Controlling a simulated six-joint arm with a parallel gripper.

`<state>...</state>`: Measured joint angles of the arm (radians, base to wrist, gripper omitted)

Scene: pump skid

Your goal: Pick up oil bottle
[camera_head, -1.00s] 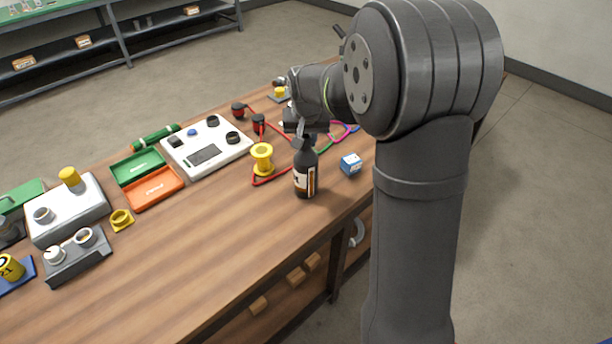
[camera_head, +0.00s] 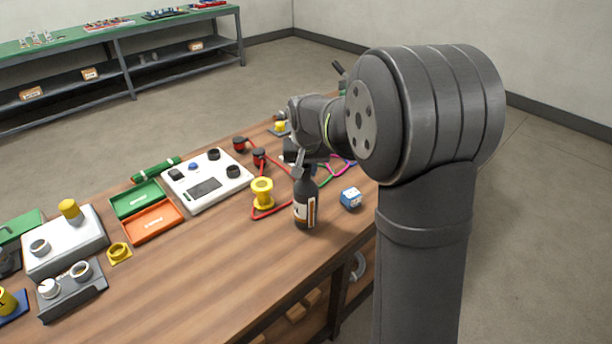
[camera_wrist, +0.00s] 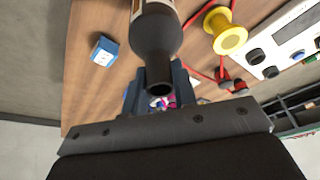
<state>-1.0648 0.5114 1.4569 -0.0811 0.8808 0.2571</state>
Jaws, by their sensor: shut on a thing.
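The oil bottle (camera_head: 305,207) is dark with a white and orange label and stands upright near the front edge of the wooden table in the head view. My gripper (camera_head: 302,170) is at its neck from above and behind, shut on it. In the wrist view the bottle (camera_wrist: 155,40) points its open mouth toward the camera, and its neck lies between the fingers of my gripper (camera_wrist: 160,85). I cannot tell from the head view whether the bottle's base touches the table.
A yellow spool (camera_head: 262,193) with a red cable stands just left of the bottle. A small blue and white box (camera_head: 350,198) lies to its right. A white instrument (camera_head: 207,181) and green and orange trays (camera_head: 152,221) are further left.

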